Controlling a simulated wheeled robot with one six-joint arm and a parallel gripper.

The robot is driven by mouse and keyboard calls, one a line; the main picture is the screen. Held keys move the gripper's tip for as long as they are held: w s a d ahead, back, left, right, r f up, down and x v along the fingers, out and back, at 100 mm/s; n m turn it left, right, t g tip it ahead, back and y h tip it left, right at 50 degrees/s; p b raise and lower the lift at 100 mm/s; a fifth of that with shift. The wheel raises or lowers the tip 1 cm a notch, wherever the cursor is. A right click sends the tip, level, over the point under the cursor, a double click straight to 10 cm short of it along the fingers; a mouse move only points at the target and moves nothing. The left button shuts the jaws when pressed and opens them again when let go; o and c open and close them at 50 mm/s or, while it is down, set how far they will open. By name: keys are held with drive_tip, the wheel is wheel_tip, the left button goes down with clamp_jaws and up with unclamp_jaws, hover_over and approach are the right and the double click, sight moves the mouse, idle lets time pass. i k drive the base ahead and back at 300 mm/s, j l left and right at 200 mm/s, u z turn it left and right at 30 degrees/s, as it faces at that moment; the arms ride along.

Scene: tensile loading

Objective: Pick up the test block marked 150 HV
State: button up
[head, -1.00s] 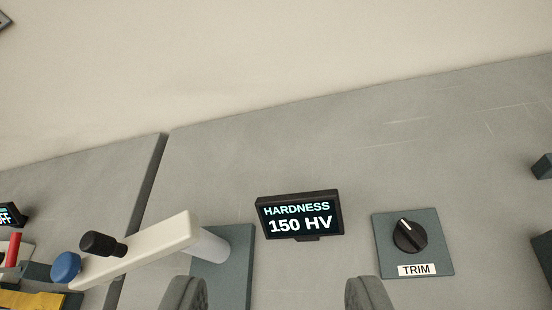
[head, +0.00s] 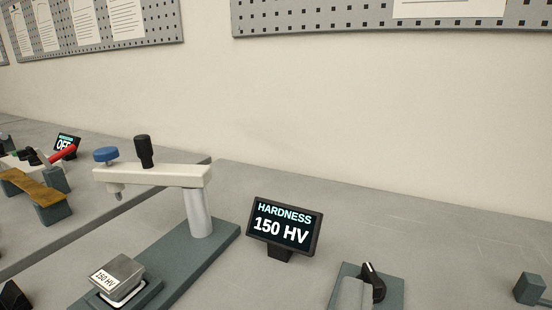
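The test block marked 150 HV (head: 117,277) is a small grey metal block, its label on the side facing me. It sits at the lower left on the stand (head: 184,269) of the hardness tester, under the end of the pale tester arm (head: 150,176). Nothing is seen touching the block.
A display (head: 284,228) reading HARDNESS 150 HV stands right of the tester post (head: 199,212). A black trim knob (head: 374,282) is at the bottom right, and a small dark block (head: 529,289) at the far right. Other equipment with a yellow part (head: 35,188) stands left. The right bench is mostly bare.

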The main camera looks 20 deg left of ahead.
sight(114, 277)
drive_tip(key=j+u, duration=0.15)
drive_tip(key=j, duration=0.85)
drive_tip(key=i+j+u, duration=0.2)
drive_tip(key=j, duration=0.75)
drive_tip(key=k+j, duration=0.05)
drive_tip(key=k, duration=0.05)
